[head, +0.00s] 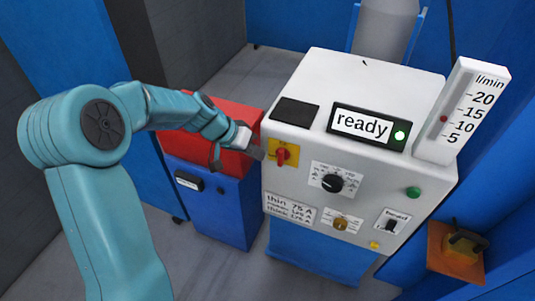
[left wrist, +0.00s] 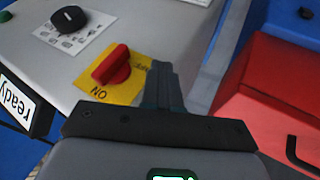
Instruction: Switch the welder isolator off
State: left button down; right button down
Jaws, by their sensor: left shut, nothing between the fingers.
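The welder isolator is a red rotary knob (head: 281,156) on a yellow plate (head: 291,146) at the upper left of the white welder front (head: 310,235). In the left wrist view the red knob (left wrist: 112,66) sits slantwise, with the word ON on the plate near its lower end; a second label by the fingers is partly hidden. My left gripper (head: 256,152) is shut and empty, just left of the plate. Its fingertips (left wrist: 163,72) are beside the plate's edge, and I cannot tell whether they touch it. My right gripper is not in view.
The welder's display (head: 362,124) reads "ready" beside a lit green lamp (head: 400,134). A red box (head: 240,110) on a blue cabinet (head: 222,207) stands close behind my gripper.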

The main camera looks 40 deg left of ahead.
aim_at(281, 157)
pick_arm(q)
jog(key=d, duration=0.3)
jog(key=shift+w+d+r+p, duration=0.25)
jog(key=shift+w+d+p, duration=0.05)
jog(key=shift+d+p, duration=0.05)
jog(key=shift+w+f, duration=0.1)
jog(key=shift+a, duration=0.1)
